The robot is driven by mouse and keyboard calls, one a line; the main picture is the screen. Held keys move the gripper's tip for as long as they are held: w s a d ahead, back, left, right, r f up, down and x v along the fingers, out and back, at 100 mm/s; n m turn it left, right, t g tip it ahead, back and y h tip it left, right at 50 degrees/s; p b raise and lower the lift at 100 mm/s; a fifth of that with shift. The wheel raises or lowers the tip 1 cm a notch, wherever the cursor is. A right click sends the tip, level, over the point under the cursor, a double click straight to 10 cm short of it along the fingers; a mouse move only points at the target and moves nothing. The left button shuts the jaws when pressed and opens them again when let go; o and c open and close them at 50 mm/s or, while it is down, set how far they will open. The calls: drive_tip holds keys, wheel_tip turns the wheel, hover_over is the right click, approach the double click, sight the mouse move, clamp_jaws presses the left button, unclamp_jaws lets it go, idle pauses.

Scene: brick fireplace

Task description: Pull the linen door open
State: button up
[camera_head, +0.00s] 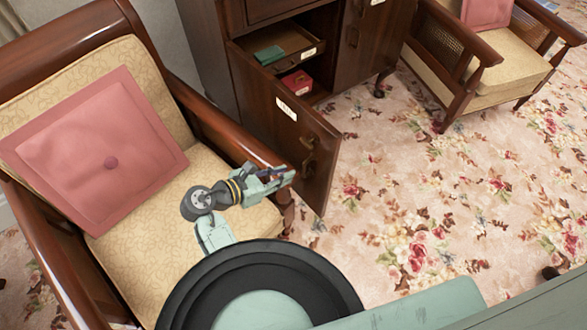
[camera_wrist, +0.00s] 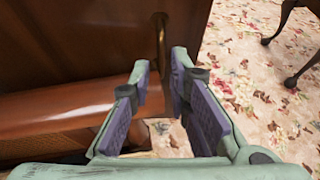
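A dark wooden cabinet door (camera_head: 292,140) with a white label (camera_head: 286,111) stands partly open, swung outward from the cabinet. The label's writing is too small to read, so I cannot confirm it says linen. A brass handle (camera_head: 308,156) is on the door's outer face; it also shows in the wrist view (camera_wrist: 161,38). My gripper (camera_head: 287,173) is beside the door's outer face, just below the handle. In the wrist view my gripper (camera_wrist: 160,70) has its fingers apart with nothing between the pads. The handle lies beyond the fingertips; I cannot tell whether they touch the door.
An armchair (camera_head: 185,225) with a pink cushion (camera_head: 95,150) stands left, its wooden arm (camera_head: 225,130) close to my gripper and the door. Inside the cabinet are a green item (camera_head: 268,55) and a red box (camera_head: 297,82). Flowered carpet (camera_head: 430,180) is free to the right.

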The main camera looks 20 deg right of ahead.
drive_tip(key=v, duration=0.6)
drive_tip(key=shift+a, duration=0.15)
idle(0.3)
